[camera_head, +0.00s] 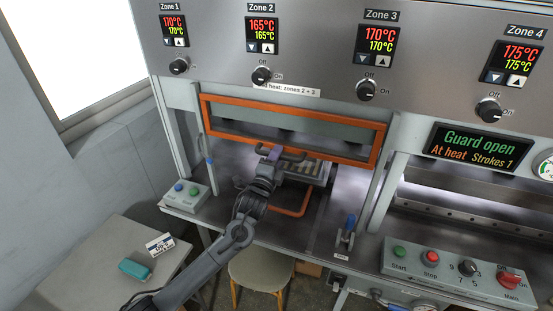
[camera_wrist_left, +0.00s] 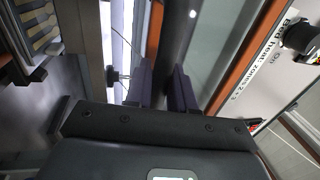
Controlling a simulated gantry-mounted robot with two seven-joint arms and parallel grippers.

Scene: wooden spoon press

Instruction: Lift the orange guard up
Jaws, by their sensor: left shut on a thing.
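The orange guard (camera_head: 350,155) is a rectangular frame with a clear pane. It hangs in front of the upper part of the press opening, and the display on the right reads "Guard open". My left gripper (camera_head: 272,155) is at the dark bar handle (camera_head: 293,156) on the guard's lower edge. In the left wrist view its two fingers (camera_wrist_left: 163,88) are closed around the dark bar (camera_wrist_left: 177,40), with the orange frame (camera_wrist_left: 243,58) beside it. The right gripper does not show in either view.
A blue-topped lever (camera_head: 348,228) and a button box (camera_head: 187,194) stand on the ledge. A stool (camera_head: 262,272) is below. A side table (camera_head: 110,270) holds a teal case (camera_head: 135,269).

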